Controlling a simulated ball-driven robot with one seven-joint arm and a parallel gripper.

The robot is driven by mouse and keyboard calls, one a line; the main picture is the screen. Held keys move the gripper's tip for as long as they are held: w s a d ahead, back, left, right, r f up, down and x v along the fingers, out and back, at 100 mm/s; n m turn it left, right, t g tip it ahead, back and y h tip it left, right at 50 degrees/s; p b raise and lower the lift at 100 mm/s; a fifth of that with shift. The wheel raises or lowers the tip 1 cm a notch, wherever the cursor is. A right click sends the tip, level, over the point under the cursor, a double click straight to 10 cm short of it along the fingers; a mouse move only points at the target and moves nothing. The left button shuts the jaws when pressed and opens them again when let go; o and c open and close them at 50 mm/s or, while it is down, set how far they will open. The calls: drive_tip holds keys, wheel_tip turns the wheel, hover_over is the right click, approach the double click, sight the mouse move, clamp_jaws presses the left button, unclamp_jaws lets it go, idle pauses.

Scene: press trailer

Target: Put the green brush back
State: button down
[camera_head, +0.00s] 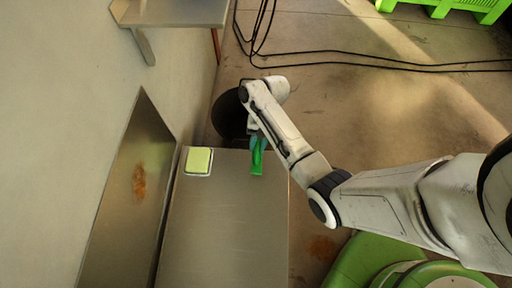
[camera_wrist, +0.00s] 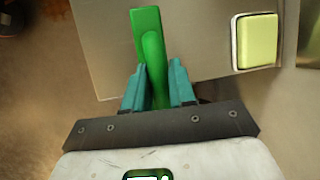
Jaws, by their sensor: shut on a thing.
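The green brush (camera_head: 257,160) is at the far edge of the metal table, on its right part, in the head view. In the wrist view the green brush (camera_wrist: 151,45) points away from my gripper, with its handle between the fingers. My gripper (camera_wrist: 157,85) has teal fingers on both sides of the handle and is shut on it. In the head view my gripper (camera_head: 257,140) is partly hidden by my arm. I cannot tell whether the brush touches the table top.
A pale yellow-green block in a white tray (camera_head: 198,161) sits on the metal table (camera_head: 222,225), left of the brush. The near table top is bare. A rusty metal panel (camera_head: 130,190) stands at the left. Black cables (camera_head: 380,60) cross the floor.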

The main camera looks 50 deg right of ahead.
drive_tip(key=shift+w+d+f, duration=0.1)
drive_tip(key=shift+w+f, duration=0.25)
drive_tip(key=shift+f, duration=0.1)
drive_tip(key=shift+f+b, duration=0.8)
drive_tip(key=shift+f, duration=0.8)
drive_tip(key=c, duration=0.9)
unclamp_jaws()
drive_tip(key=shift+f, duration=0.1)
